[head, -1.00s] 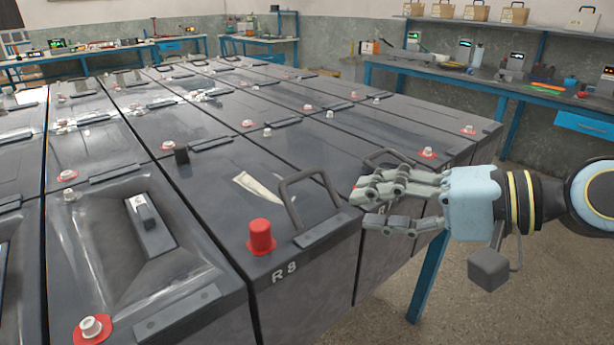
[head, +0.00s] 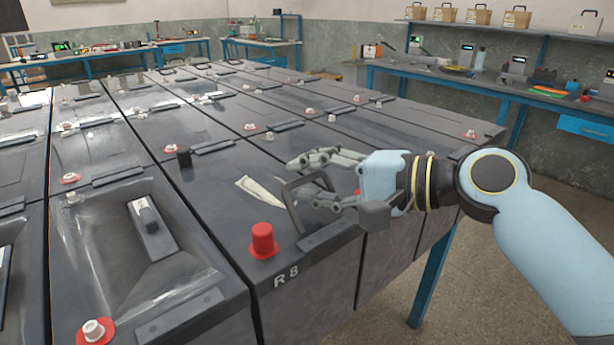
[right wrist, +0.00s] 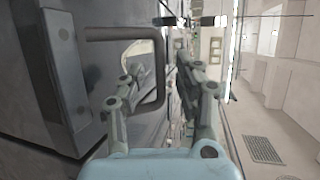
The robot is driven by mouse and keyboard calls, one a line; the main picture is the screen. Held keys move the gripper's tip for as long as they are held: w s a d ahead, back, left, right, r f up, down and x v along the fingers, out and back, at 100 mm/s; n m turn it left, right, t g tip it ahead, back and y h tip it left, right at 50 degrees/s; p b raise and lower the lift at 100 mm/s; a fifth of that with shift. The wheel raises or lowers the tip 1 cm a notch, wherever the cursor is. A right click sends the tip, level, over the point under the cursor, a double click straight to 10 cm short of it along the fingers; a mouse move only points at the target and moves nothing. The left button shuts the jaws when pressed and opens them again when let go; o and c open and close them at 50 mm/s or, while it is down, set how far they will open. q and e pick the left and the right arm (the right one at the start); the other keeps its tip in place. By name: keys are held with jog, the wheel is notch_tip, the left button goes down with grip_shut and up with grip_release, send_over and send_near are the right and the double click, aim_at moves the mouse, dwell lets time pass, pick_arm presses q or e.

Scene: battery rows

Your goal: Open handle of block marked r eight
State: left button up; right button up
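In the right wrist view the handle (right wrist: 161,70) is a bent bar on the left. My right gripper (head: 322,178) is open at the handle. In the right wrist view its fingers (right wrist: 160,95) are spread, with the handle's outer bar between them; contact is unclear. My left gripper is out of view.
Floor (head: 480,290) is open at the right.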

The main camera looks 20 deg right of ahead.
jog(key=shift+w+a+f, duration=0.1)
jog(key=shift+w+a, duration=0.2)
jog(key=shift+a, duration=0.05)
jog(key=shift+c, duration=0.2)
grip_shut()
